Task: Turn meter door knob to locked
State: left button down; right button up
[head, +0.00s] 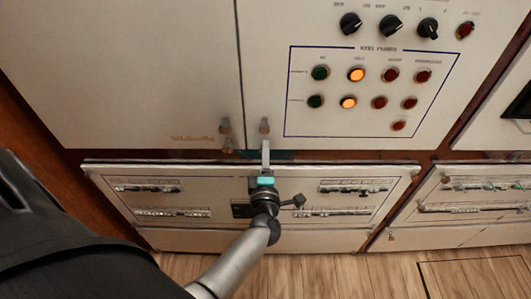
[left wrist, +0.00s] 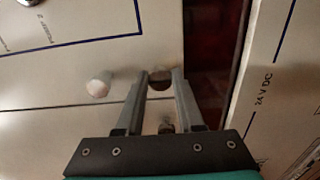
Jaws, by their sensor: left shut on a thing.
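My left gripper (head: 265,146) reaches up from below to the lower left corner of the meter panel door (head: 270,80). In the left wrist view, the fingers of my left gripper (left wrist: 160,76) are closed around a dark round knob (left wrist: 160,75) near the door edge. The fingers cover much of the knob, so its turn position cannot be read. In the head view the gripper hides it. A paler knob (left wrist: 98,88) sits beside it on the same door, clear of the fingers; it also shows in the head view (head: 265,125). My right gripper is out of view.
Pump buttons (head: 357,75) and black rotary switches (head: 390,26) are higher on the panel. A lower breaker panel (head: 225,185) lies behind my wrist. Wooden floor (head: 330,275) is at the bottom.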

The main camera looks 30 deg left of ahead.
pick_arm(q)
jog(key=c, duration=0.5)
grip_release()
jog(key=p+v, duration=0.2)
jog(key=v, duration=1.3)
jog(key=shift+s, duration=0.15)
jog(key=s+d+f+m+g+h+b, duration=0.2)
jog(key=s+d+f+m+h, duration=0.15)
jog(key=f+m, duration=0.45)
jog(key=s+d+f+m+g+h+b, duration=0.2)
jog(key=f+m+h+b, duration=0.15)
jog(key=f, duration=0.85)
jog(key=s+d+f+m+g+h+b, duration=0.1)
jog(key=s+d+f+m+g+h, duration=0.2)
jog(key=f+m, duration=0.55)
jog(key=s+a+f+m+g+b, duration=0.1)
jog(key=s+a+f+m+g, duration=0.1)
jog(key=s+f, duration=0.3)
jog(key=s+a+f+m+g+b, duration=0.1)
jog(key=s+a+f+m+g, duration=0.1)
jog(key=s+f, duration=0.3)
jog(key=s+a+f+m+g+b, duration=0.2)
jog(key=s+f, duration=0.4)
jog(key=s, duration=0.3)
jog(key=shift+s+a+m+g, duration=0.15)
jog(key=shift+a+g, duration=0.15)
jog(key=shift+a, duration=0.3)
jog(key=shift+s+a+m+g, duration=0.15)
jog(key=shift+a+g, duration=0.15)
jog(key=shift+a, duration=0.25)
